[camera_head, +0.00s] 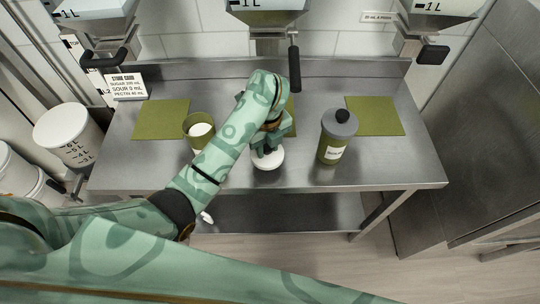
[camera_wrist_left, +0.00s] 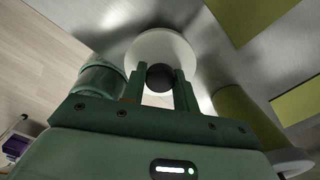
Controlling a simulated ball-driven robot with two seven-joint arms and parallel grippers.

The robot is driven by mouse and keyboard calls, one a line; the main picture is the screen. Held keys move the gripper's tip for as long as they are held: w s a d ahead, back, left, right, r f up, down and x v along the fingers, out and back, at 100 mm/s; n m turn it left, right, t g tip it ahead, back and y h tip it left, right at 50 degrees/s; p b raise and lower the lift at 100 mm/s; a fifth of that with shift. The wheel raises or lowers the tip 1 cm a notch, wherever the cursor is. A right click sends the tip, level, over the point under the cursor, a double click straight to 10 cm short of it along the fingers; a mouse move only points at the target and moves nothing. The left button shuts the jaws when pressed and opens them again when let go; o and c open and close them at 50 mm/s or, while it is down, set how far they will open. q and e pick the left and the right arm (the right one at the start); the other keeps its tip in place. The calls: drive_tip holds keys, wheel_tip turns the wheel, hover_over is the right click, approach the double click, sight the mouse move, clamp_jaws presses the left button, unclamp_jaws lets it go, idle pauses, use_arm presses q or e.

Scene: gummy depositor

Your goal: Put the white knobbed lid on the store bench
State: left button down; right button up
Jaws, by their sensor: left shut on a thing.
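The white lid (camera_head: 268,159) is a round disc near the front edge of the steel bench (camera_head: 300,174), between an olive cup and an olive canister. My left gripper (camera_head: 267,147) reaches down over it and hides part of it. In the left wrist view the lid (camera_wrist_left: 160,46) has a dark knob (camera_wrist_left: 160,77), and the fingers of my left gripper (camera_wrist_left: 160,88) are shut on that knob. I cannot tell whether the lid touches the bench top or hangs just above it. My right gripper is not in view.
The olive cup (camera_head: 199,120) with white contents stands to the left. The olive canister (camera_head: 331,150) with a grey lid stands to the right. Olive mats (camera_head: 161,119) and (camera_head: 375,115) lie farther back. Hoppers with levers (camera_head: 294,68) hang above. A white bucket (camera_head: 68,135) is left of the bench.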

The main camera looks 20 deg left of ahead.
sight(269, 153)
use_arm(q)
drive_tip(key=shift+w+f, duration=0.25)
drive_tip(key=shift+f, duration=0.1)
drive_tip(key=shift+w+d+f+b, duration=0.15)
drive_tip(key=shift+f+b, duration=0.25)
drive_tip(key=shift+f, duration=0.5)
drive_tip(key=shift+w+a+f+b, duration=0.1)
drive_tip(key=shift+f+b, duration=0.25)
drive_tip(key=shift+f, duration=0.5)
drive_tip(key=shift+d, duration=0.1)
drive_tip(key=shift+f, duration=0.2)
drive_tip(key=c, duration=1.1)
unclamp_jaws()
drive_tip(key=shift+r, duration=0.1)
wheel_tip(269, 153, up, 8)
drive_tip(key=p, duration=0.3)
